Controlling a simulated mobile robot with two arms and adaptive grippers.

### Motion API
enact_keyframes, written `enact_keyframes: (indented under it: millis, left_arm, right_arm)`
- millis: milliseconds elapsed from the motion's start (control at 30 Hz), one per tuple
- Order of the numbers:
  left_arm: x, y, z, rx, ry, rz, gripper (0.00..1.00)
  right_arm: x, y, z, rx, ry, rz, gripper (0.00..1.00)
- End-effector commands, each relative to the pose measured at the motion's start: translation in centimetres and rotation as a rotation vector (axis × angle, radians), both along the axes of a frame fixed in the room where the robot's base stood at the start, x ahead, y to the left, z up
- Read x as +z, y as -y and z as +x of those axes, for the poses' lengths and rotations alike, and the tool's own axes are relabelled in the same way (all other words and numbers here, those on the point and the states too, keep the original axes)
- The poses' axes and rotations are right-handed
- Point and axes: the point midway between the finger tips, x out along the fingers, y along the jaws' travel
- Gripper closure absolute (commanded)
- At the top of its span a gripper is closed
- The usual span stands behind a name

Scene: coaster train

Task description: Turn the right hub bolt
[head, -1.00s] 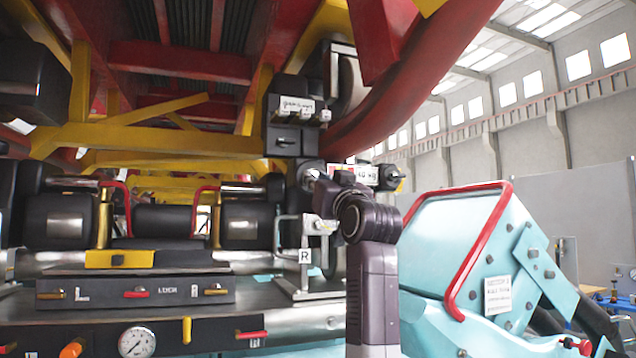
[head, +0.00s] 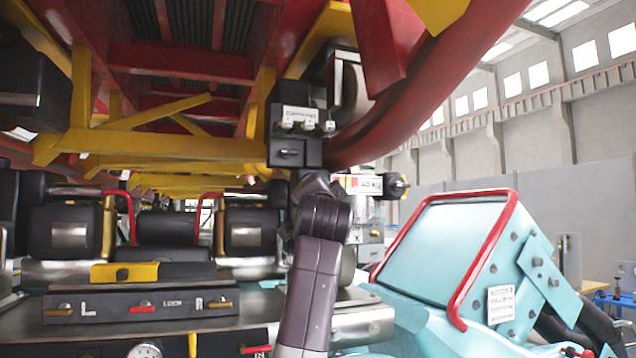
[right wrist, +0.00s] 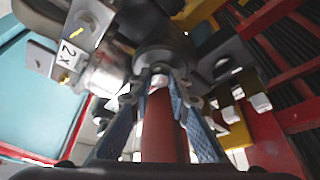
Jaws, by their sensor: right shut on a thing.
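My right arm reaches up under the red and yellow underside in the head view, and its wrist covers the hub area, so the bolt cannot be made out there. In the right wrist view my right gripper (right wrist: 162,80) has its fingertips close together on a dark round part (right wrist: 163,52), which seems to be the right hub bolt. The tips are shut on its near end; how far it has turned cannot be told. My left gripper is not in view.
A black box (head: 295,122) hangs just above my right wrist. A white label plate (head: 362,185) is close on the right. A teal housing with a red guard rail (head: 483,262) stands right of my arm.

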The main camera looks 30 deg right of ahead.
Motion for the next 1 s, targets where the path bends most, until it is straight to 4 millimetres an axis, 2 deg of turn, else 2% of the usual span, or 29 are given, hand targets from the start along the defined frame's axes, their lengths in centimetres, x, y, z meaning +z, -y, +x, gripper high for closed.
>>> enact_keyframes:
  millis: [33,300,867,900,1000]
  left_arm:
    - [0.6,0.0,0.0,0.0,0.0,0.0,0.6]
    - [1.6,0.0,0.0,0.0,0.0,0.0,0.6]
    - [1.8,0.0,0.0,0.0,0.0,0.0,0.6]
    - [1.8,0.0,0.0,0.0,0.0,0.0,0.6]
    - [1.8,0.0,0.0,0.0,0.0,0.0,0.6]
  right_arm:
    - [-0.1,-0.1,0.2,0.004,-0.003,0.031,1.0]
    - [-0.2,-0.1,0.2,0.002,0.021,0.126,1.0]
    - [-0.3,0.0,0.1,0.0,0.028,0.151,1.0]
    - [-0.3,0.0,0.1,0.0,0.028,0.151,0.79]
    - [-0.2,0.0,0.1,0.0,0.029,0.15,0.68]
